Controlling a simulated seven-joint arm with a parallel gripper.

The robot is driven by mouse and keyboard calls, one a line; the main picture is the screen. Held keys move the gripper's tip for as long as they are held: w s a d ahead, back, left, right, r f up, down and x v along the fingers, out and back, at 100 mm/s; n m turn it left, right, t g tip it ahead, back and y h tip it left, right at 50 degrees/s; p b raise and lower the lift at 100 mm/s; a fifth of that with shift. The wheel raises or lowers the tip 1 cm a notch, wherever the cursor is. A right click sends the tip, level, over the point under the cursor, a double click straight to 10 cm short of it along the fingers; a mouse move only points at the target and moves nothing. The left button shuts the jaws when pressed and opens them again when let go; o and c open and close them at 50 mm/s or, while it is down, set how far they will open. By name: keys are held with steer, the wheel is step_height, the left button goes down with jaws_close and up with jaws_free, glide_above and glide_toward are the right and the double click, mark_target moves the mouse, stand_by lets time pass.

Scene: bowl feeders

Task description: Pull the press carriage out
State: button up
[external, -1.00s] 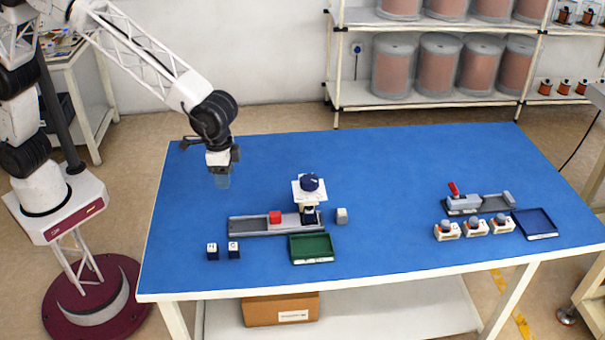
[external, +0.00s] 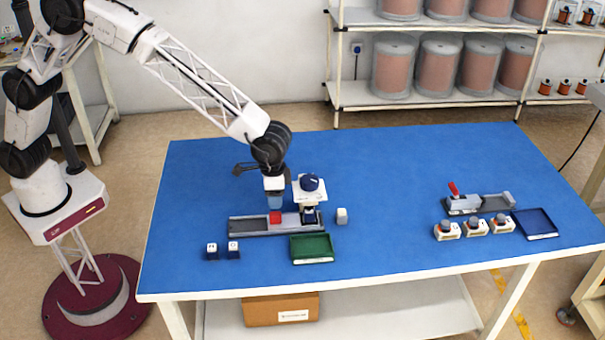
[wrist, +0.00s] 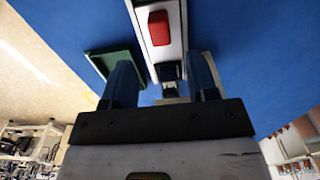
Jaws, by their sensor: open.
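The press (external: 309,191) has a white top with a dark blue knob and stands over the right part of a grey rail (external: 245,227). The light grey press carriage (external: 291,221) lies in the rail, its right end under the press. A red block-shaped handle (external: 275,217) stands on the carriage; it also shows in the wrist view (wrist: 159,28). My gripper (external: 275,204) is open and empty, pointing down just above the red handle, left of the press. In the wrist view my fingers (wrist: 160,65) are spread, with the handle beyond their tips; contact is not visible.
Two dark blocks with white tops (external: 223,250) sit front left. A second fixture with a red lever (external: 464,202) and a blue tray (external: 534,236) are far right.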

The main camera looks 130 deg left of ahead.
mark_target(275, 214)
steer(key=shift+f, duration=0.15)
steer(key=shift+f, duration=3.75)
jaws_close()
